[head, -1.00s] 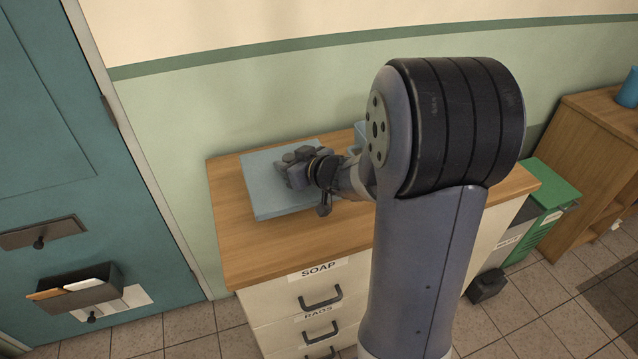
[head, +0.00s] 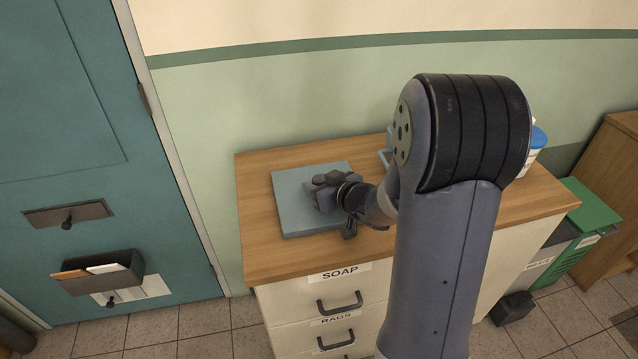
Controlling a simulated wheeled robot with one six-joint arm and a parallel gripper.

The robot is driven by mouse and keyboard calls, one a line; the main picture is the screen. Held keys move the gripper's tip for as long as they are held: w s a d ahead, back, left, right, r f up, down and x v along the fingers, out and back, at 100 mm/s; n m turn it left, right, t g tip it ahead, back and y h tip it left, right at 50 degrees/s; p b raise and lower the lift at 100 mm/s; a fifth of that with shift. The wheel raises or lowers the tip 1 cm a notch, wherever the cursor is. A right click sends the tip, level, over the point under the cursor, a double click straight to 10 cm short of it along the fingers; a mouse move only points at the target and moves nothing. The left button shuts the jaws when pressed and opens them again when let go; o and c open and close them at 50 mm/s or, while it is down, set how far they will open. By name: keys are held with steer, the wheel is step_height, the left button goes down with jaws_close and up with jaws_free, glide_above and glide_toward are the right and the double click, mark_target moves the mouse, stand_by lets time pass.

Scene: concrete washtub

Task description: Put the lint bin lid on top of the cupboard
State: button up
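A flat, square, grey-blue panel, which looks like the lint bin lid (head: 293,217), is at the left part of the wooden top of the cupboard (head: 262,258). It looks level and within the edges of the top. I cannot tell whether it rests fully on the wood. My gripper (head: 324,190) is over the middle and right part of the panel, close to it or touching it. Its fingers point left and down, and the gripper body hides their tips and any grip point, so I cannot tell whether it is open or shut.
A light blue object (head: 385,156) stands behind my arm, partly hidden. A blue-capped container (head: 539,138) stands at the back right of the top. Green (head: 592,215) and grey (head: 548,268) bins stand to the right. A teal door (head: 90,150) is on the left.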

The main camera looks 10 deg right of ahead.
steer(key=o, duration=0.3)
steer(key=shift+r, duration=0.3)
steer(key=p+v, duration=0.2)
steer(key=v, duration=1)
